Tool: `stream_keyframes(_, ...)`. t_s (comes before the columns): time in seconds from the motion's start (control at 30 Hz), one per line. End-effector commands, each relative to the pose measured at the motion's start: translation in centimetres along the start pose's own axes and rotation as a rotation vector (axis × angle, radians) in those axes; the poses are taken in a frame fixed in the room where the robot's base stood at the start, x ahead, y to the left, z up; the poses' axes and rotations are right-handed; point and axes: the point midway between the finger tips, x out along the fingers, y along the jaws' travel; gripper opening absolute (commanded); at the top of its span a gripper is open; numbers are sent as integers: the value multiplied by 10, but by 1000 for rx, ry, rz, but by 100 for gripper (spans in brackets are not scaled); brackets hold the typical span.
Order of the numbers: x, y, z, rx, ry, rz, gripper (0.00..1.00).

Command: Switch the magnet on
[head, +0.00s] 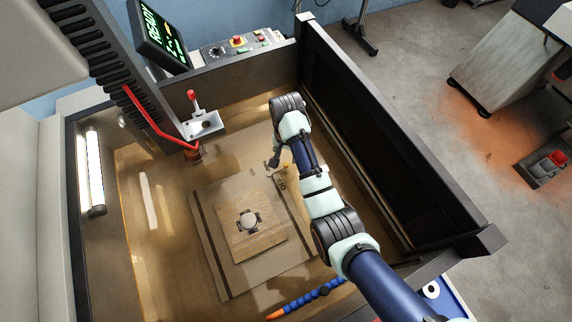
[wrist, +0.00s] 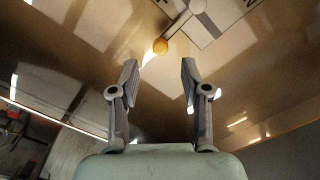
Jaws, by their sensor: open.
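The flat magnet chuck (head: 262,250), with a striped top, lies on a larger plate (head: 212,262) in the tank. A round workpiece (head: 249,220) with a dark cross-shaped holder sits on it. In the wrist view, a lever with an orange ball knob (wrist: 160,46) runs up to a pale hub (wrist: 197,6) beside the chuck's edge. My gripper (wrist: 159,64) is open and empty, its two fingers on either side of the line to the knob. The knob appears beyond the fingertips, not touched. In the head view my gripper (head: 275,161) is near the chuck's upper-right edge, and the lever there is too small to read.
Dark tank walls (head: 365,130) stand close on the right of my arm. A red-handled bracket (head: 205,125) and a red pipe (head: 160,125) are at the upper left. A blue hose with an orange tip (head: 305,298) lies in front. A control panel (head: 245,42) and READY screen (head: 160,35) are behind.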

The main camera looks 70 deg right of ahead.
Motion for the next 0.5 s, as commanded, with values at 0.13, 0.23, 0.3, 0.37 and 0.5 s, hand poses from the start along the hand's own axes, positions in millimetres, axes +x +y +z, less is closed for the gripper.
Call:
stream_keyframes(0.13,24,1,2,-2,-4,3,47)
stream_keyframes(0.23,44,0,2,-3,-2,2,47)
stream_keyframes(0.3,56,0,1,-4,-1,1,47)
stream_keyframes(0.37,64,0,1,-4,-1,1,47)
stream_keyframes(0.5,74,0,1,-5,0,0,47)
